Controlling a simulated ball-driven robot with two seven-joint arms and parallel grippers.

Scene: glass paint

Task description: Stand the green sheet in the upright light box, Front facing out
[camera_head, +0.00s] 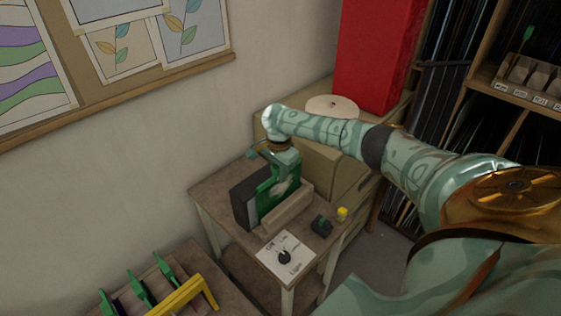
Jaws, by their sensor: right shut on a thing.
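The green sheet (265,199) stands roughly upright on the small wooden table, with a pale mark on the face I see. I cannot read whether that face says Front. My right gripper (277,166) reaches over from the right and is shut on the sheet's top edge. The light box (243,205) is the dark upright block just left of and behind the sheet. A tan wooden ledge (288,209) runs along the sheet's near side and hides its lower edge. I cannot tell whether the sheet touches the box. My left gripper is out of view.
A white dial panel (285,262) lies on the table's front. A small dark block (321,226) and a yellow block (342,213) sit to its right. A rack with green pieces and a yellow handle (186,295) is lower left. A red box (377,55) stands behind.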

